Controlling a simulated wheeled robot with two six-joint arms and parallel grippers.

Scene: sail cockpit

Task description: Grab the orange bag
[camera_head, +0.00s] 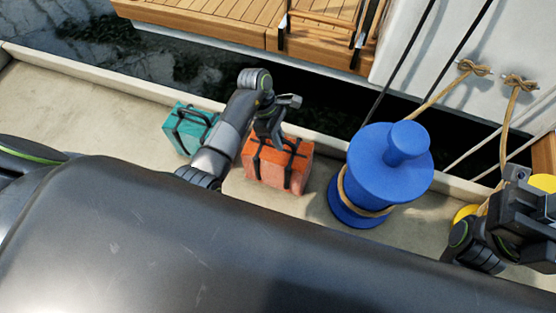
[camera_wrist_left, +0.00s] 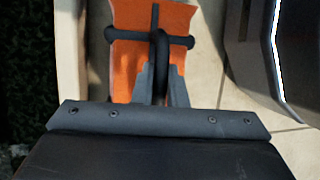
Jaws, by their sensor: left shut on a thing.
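The orange bag (camera_head: 295,168) stands on the pale deck near its edge, with dark straps and a dark handle on top. My left gripper (camera_head: 274,141) is directly above it. In the left wrist view the gripper (camera_wrist_left: 160,88) is shut on the dark handle of the orange bag (camera_wrist_left: 127,55). I cannot tell whether the bag is lifted off the deck. My right gripper (camera_head: 535,195) is at the right edge of the head view, away from the bag, and its fingers are not clear.
A teal bag (camera_head: 184,130) stands left of the orange bag. A blue bollard (camera_head: 385,170) with rope around its base stands to the right. A yellow object (camera_head: 466,214) shows near my right arm. Dark water lies beyond the deck edge, with a wooden dock (camera_head: 220,20) behind.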

